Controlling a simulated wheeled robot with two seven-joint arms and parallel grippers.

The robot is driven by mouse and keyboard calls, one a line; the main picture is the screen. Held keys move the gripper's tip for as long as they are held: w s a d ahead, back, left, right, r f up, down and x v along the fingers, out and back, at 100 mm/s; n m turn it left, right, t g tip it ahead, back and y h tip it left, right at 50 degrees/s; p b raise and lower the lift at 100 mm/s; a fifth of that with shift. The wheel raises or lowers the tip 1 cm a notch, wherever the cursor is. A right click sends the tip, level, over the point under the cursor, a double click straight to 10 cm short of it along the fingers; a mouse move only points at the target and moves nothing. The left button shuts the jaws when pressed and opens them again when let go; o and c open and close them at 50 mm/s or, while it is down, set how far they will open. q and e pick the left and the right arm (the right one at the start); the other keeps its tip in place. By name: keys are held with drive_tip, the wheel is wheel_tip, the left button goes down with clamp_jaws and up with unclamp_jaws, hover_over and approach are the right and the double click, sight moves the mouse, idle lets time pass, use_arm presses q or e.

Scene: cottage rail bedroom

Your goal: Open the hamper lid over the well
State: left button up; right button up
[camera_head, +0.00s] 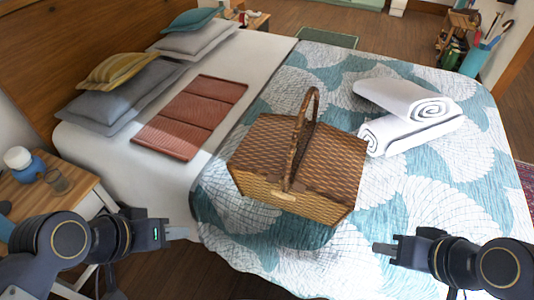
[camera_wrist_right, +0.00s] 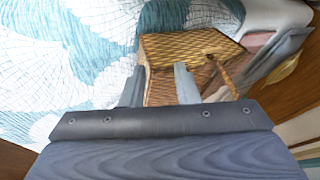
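The wicker hamper (camera_head: 282,195) stands on the bed, with its arched handle (camera_head: 296,150) upright across the middle. Its left lid half (camera_head: 262,142) and right lid half (camera_head: 338,160) both lie flat and look shut; the well inside is hidden. The hamper also shows in the right wrist view (camera_wrist_right: 188,45), beyond the fingers. My left gripper (camera_head: 180,233) is in front and to the left of the hamper, apart from it; its finger gap cannot be made out. My right gripper (camera_head: 380,248) is in front and to the right, apart from the hamper. Its fingers (camera_wrist_right: 158,88) are spread and empty.
Rolled white towels (camera_head: 410,115) lie on the patterned quilt (camera_head: 460,165) right of the hamper. A folded reddish-brown textile (camera_head: 190,115) lies to its left, with pillows (camera_head: 115,95) beyond. A bedside table (camera_head: 35,195) with a blue jar (camera_head: 25,165) and a glass stands at the left.

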drive_tip(key=w+a+f+n+g+h+b, duration=0.1)
drive_tip(key=w+f+n+h+b, duration=0.25)
drive_tip(key=f+b, duration=0.3)
drive_tip(key=w+a+f+n+g+h+b, duration=0.1)
drive_tip(key=w+f+n+g+h+b, duration=0.15)
drive_tip(key=f+n+h+b, duration=0.4)
drive_tip(key=w+a+f+n+t+h+b, duration=0.1)
drive_tip(key=w+a+n+t+b, duration=0.3)
drive_tip(key=a, duration=0.3)
drive_tip(key=w+a+n+t+b, duration=0.1)
drive_tip(key=w+a+t+b, duration=0.25)
drive_tip(key=a+t, duration=0.3)
drive_tip(key=s+a+r+n+t+y+p, duration=0.1)
drive_tip(key=a+r+n+t+y, duration=0.25)
drive_tip(key=a, duration=0.65)
drive_tip(key=w+d+t+h, duration=0.1)
drive_tip(key=w+h, duration=0.1)
drive_tip(key=w, duration=0.5)
drive_tip(key=shift+d+r, duration=0.15)
drive_tip(key=shift+d, duration=0.25)
drive_tip(key=shift+m, duration=0.25)
clamp_jaws()
